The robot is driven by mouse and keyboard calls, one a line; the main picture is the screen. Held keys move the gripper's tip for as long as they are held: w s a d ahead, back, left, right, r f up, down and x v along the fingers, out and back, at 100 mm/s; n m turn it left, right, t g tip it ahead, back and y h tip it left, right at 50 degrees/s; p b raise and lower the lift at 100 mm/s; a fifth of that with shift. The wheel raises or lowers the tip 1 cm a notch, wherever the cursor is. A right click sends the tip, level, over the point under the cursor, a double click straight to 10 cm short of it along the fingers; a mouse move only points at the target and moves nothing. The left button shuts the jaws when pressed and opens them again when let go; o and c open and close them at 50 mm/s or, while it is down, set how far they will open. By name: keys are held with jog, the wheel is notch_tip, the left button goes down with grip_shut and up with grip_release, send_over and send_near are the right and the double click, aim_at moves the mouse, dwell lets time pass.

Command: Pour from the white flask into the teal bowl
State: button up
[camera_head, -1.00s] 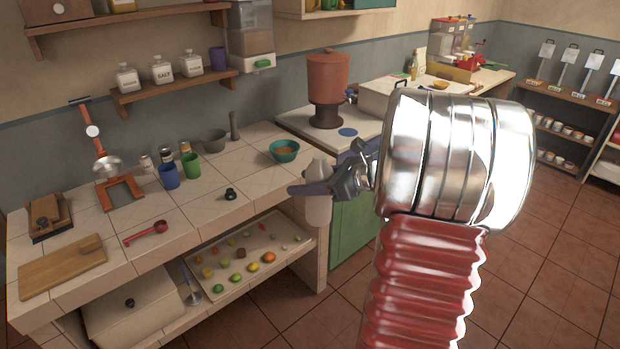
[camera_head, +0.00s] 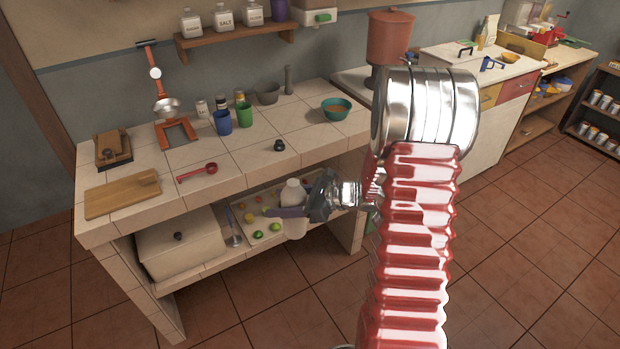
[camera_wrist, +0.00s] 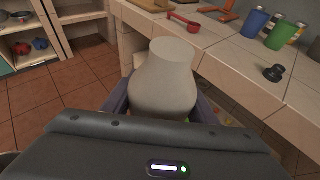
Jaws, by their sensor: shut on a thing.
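The white flask (camera_head: 293,192) is upright in my gripper (camera_head: 290,212), in front of the counter's front edge and below the level of its top. In the wrist view the flask (camera_wrist: 168,80) stands between the two dark fingers, its neck up. My gripper is shut on it. The teal bowl (camera_head: 336,110) stands on the tiled counter near its right end, up and to the right of the flask. Something brownish shows inside the bowl. The bowl is not in the wrist view, and the flask's contents are hidden.
The tiled counter (camera_head: 255,165) holds a black knob-like stopper (camera_head: 279,146), a red scoop (camera_head: 197,172), a blue cup (camera_head: 223,122), a green cup (camera_head: 244,115) and a grey mortar (camera_head: 267,94). A lower shelf carries a tray of fruit (camera_head: 262,236) behind the flask.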

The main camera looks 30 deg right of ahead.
jog(key=s+a+f+n+g+y, duration=0.1)
jog(key=a+f, duration=0.5)
jog(key=a, duration=0.3)
jog(key=shift+a+n, duration=0.25)
jog(key=shift+n, duration=0.05)
jog(key=shift+a+g, duration=0.1)
jog(key=shift+g, duration=0.2)
